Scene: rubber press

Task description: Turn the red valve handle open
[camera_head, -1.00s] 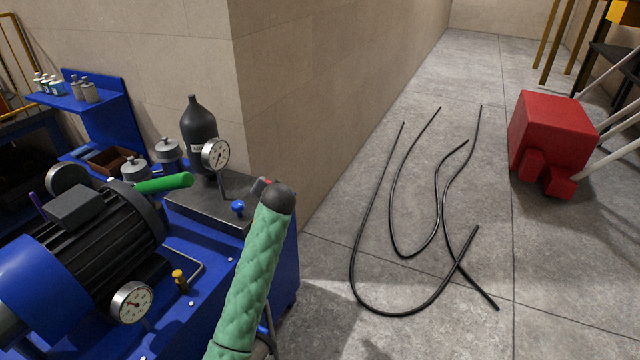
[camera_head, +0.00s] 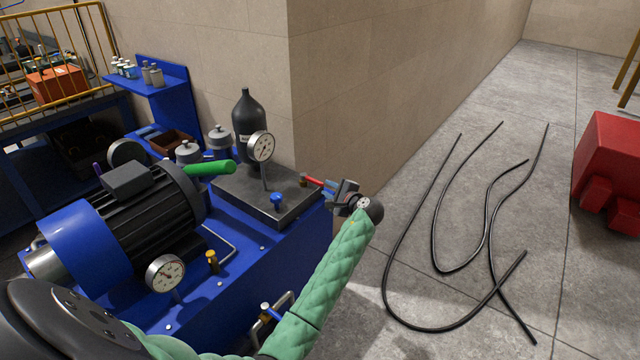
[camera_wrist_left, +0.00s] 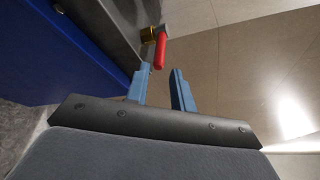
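The red valve handle (camera_head: 313,180) sticks out from the right end of the dark metal tank top in the head view. In the left wrist view the red handle (camera_wrist_left: 161,52) hangs from a brass valve body (camera_wrist_left: 148,35). My left gripper (camera_head: 329,187) is at the handle's outer end, its arm in a green padded sleeve. In the left wrist view its two blue fingers (camera_wrist_left: 161,72) stand apart with nothing between them. The handle's tip is at or just beyond the gap between the fingertips; contact cannot be told. My right gripper is not in view.
The blue press unit (camera_head: 270,262) carries a motor (camera_head: 150,205), a pressure gauge (camera_head: 262,147), a black bottle (camera_head: 249,115) and a blue knob (camera_head: 277,200). A tiled wall corner (camera_head: 330,110) stands close behind the handle. Black hoses (camera_head: 432,328) lie on the floor at right.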

